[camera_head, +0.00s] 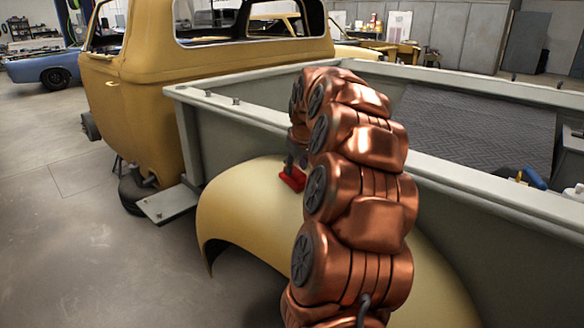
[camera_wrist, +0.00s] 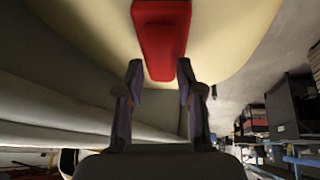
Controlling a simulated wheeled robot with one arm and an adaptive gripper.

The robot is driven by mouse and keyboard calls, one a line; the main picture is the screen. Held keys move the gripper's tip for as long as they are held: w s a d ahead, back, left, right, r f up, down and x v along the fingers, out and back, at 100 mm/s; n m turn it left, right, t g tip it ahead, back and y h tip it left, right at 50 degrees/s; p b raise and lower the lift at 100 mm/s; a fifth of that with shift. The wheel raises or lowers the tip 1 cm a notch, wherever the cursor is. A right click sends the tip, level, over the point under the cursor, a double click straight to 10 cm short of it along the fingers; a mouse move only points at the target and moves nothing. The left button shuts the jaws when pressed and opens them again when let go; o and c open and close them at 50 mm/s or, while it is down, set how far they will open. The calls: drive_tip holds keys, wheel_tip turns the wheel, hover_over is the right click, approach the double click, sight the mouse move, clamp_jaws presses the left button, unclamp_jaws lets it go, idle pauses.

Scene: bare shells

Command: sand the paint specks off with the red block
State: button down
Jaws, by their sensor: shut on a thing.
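The red block (camera_head: 292,178) is at the top of the pale yellow fender (camera_head: 240,215) in the head view, low against its curved surface. It also shows in the wrist view (camera_wrist: 161,38), its near end between the fingers. My gripper (camera_wrist: 160,75) is shut on the block. In the head view my copper arm hides most of the gripper and the middle of the fender. Whether the block touches the fender is hard to tell. No paint specks can be made out in either view.
The grey truck bed wall (camera_head: 245,122) stands just behind the fender. The yellow cab (camera_head: 150,90) is at the left, with a metal plate (camera_head: 168,204) jutting out below it. The floor (camera_head: 80,230) at the left is clear. A blue car (camera_head: 45,68) stands far back.

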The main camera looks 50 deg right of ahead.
sight(295, 166)
drive_tip(key=shift+d+p, duration=0.3)
drive_tip(key=shift+d, duration=1.65)
drive_tip(key=shift+w+f, duration=0.1)
drive_tip(key=shift+w, duration=1.1)
drive_tip(key=shift+a, duration=0.7)
drive_tip(key=shift+a+b, duration=0.7)
drive_tip(key=shift+a, duration=0.4)
drive_tip(key=shift+a+b, duration=0.55)
drive_tip(key=shift+a, duration=0.4)
drive_tip(key=shift+w+a+b, duration=0.1)
drive_tip(key=shift+a+b, duration=0.8)
drive_tip(key=shift+a, duration=1.55)
drive_tip(key=shift+w+p, duration=0.4)
drive_tip(key=shift+w, duration=0.95)
drive_tip(key=shift+s+d+p, duration=0.1)
drive_tip(key=shift+d+p, duration=0.3)
drive_tip(key=shift+d, duration=1.7)
drive_tip(key=shift+s+d+f+p, duration=0.1)
drive_tip(key=shift+d+p, duration=0.1)
drive_tip(key=shift+d, duration=0.5)
drive_tip(key=shift+d+f+p, duration=0.1)
drive_tip(key=shift+d+p, duration=0.05)
drive_tip(key=shift+d, duration=0.55)
drive_tip(key=shift+d+p, duration=0.7)
drive_tip(key=shift+d, duration=1)
